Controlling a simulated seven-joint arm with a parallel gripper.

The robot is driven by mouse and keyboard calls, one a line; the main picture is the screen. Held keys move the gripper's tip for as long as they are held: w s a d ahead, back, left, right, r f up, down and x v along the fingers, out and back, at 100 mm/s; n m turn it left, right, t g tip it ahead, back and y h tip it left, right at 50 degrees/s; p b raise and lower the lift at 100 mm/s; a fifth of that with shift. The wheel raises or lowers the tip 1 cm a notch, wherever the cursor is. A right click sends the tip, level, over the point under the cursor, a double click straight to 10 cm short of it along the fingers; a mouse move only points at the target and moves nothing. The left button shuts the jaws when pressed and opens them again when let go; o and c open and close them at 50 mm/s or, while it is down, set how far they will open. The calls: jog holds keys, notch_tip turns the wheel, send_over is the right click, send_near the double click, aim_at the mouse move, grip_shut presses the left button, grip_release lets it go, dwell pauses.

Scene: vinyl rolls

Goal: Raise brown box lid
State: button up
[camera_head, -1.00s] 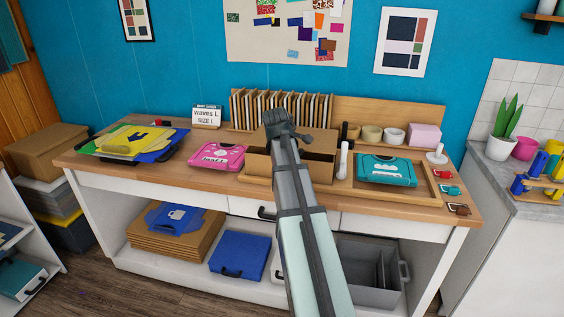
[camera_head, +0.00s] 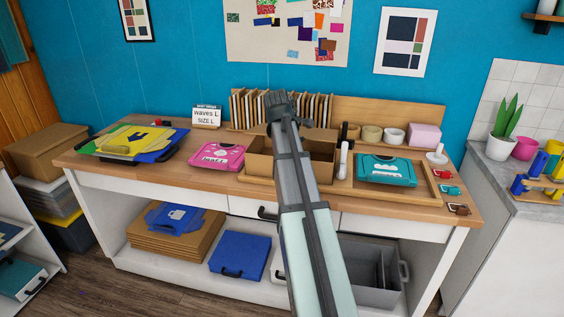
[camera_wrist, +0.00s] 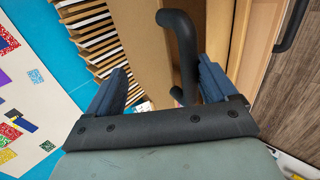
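The brown box (camera_head: 270,167) stands on the workbench with its inside partly showing. A brown panel (camera_head: 322,135) rises along its back edge, apparently the lid; my arm hides part of it. My gripper (camera_head: 281,101) is above and behind the box's front wall, in front of the upright boards. In the wrist view, my gripper's two blue fingers (camera_wrist: 160,85) are wide apart. A black curved handle (camera_wrist: 183,45) lies between them, close to the right finger, with brown panels (camera_wrist: 148,45) behind it. I cannot tell whether the finger touches the handle.
A pink case (camera_head: 216,157) lies left of the box. A white cylinder (camera_head: 343,160) and a teal case (camera_head: 387,170) are to its right. Upright brown boards (camera_head: 245,108) stand close behind. The workbench top (camera_head: 190,172) has little free room.

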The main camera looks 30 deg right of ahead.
jog(key=shift+w+d+r, duration=0.2)
jog(key=shift+r, duration=0.75)
jog(key=shift+w+d+r, duration=0.15)
jog(key=shift+r, duration=0.8)
jog(key=w+d+r, duration=0.8)
jog(key=r, duration=0.3)
jog(key=shift+r, duration=0.2)
dwell(1.5)
dwell(0.5)
